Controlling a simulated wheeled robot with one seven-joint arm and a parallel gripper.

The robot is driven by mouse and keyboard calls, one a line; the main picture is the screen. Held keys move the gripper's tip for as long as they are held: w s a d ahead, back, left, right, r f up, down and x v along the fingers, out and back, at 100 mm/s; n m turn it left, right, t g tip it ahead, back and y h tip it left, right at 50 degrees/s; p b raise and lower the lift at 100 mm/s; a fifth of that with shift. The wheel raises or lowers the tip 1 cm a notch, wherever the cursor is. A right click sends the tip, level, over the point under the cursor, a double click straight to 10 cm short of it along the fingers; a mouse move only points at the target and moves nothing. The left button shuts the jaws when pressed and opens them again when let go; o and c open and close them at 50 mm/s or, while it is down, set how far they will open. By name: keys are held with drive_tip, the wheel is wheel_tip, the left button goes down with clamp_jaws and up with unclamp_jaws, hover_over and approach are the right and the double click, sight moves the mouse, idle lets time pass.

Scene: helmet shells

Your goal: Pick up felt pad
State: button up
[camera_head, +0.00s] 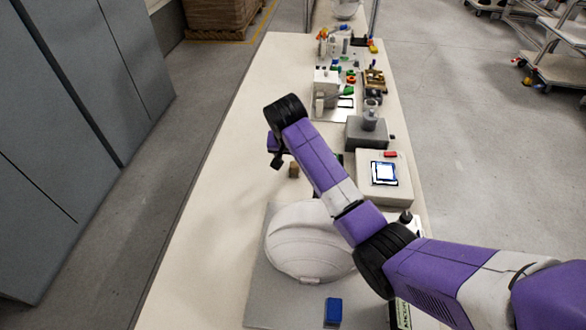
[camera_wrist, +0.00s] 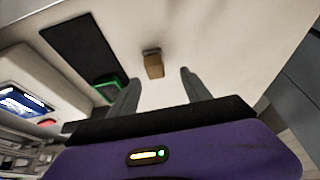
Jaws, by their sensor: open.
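A small brown block (camera_head: 293,170), which looks like the felt pad, is on the pale table just right of my gripper (camera_head: 278,160) in the head view. In the wrist view the brown block (camera_wrist: 154,66) lies ahead of the gap between the two fingers of my gripper (camera_wrist: 160,78). A small dark patch shows at its far end. The fingers are spread, with nothing between them, and apart from the block. I cannot tell their height above the table.
A white helmet shell (camera_head: 305,240) rests on a grey board (camera_head: 262,295), near a blue block (camera_head: 333,311). A dark flat panel (camera_wrist: 80,50) and a green-edged dark item (camera_wrist: 108,84) lie left of the brown block. The table's left side is clear.

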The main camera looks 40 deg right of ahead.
drive_tip(key=x, duration=0.3)
drive_tip(key=shift+s+d+f, duration=0.2)
drive_tip(key=shift+d+f, duration=0.05)
drive_tip(key=shift+d, duration=0.1)
drive_tip(key=shift+w+d+f, duration=0.15)
drive_tip(key=shift+f, duration=0.45)
drive_tip(key=shift+c, duration=0.5)
clamp_jaws()
drive_tip(key=shift+r, duration=0.1)
wheel_tip(320, 180, up, 20)
drive_tip(key=shift+b, duration=0.35)
